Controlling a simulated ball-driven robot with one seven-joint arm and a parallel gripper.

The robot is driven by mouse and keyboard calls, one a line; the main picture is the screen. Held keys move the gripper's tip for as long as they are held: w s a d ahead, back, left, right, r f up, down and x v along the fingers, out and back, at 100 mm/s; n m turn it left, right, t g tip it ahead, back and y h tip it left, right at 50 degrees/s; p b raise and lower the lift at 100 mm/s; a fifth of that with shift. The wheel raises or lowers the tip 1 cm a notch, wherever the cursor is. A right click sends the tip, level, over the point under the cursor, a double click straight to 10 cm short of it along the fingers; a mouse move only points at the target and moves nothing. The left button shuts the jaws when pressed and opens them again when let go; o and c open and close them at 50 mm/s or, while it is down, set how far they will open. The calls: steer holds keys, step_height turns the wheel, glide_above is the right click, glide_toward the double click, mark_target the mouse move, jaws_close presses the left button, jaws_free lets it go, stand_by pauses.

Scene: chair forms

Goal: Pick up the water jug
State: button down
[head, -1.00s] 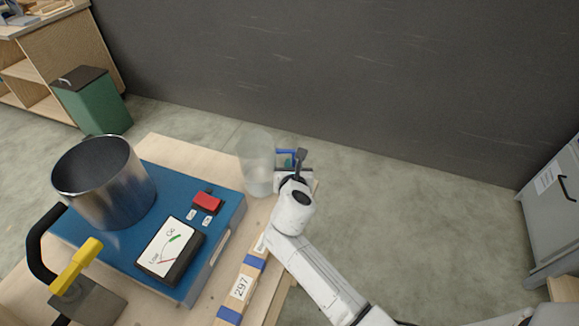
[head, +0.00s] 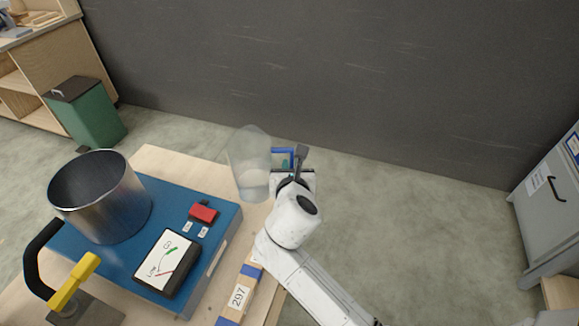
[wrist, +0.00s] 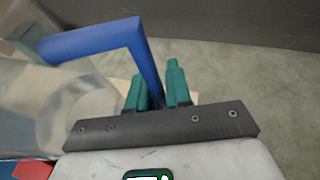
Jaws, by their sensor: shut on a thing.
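The water jug (head: 249,165) is a clear, see-through vessel with a blue handle (head: 283,157). In the head view it is over the far right part of the wooden table, its top leaning slightly left. It looks a little above the table, though its base is hard to make out. In the wrist view, the clear wall of the jug (wrist: 75,100) fills the left side and the handle (wrist: 90,40) runs down to my green fingers. My gripper (wrist: 157,88) is shut on the handle; it also shows in the head view (head: 291,160), right of the jug.
A blue board (head: 70,240) on the wooden table (head: 165,158) bears a metal pot (head: 105,205), a red switch (head: 203,213) and a gauge (head: 168,262). A yellow-handled clamp (head: 75,282) stands front left. A grey cabinet (head: 550,220) is at right. Floor beyond the table is clear.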

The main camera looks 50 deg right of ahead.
steer(key=s+d+v, duration=0.1)
steer(key=v, duration=0.8)
steer(key=shift+s+r, duration=0.2)
steer(key=shift+s, duration=0.05)
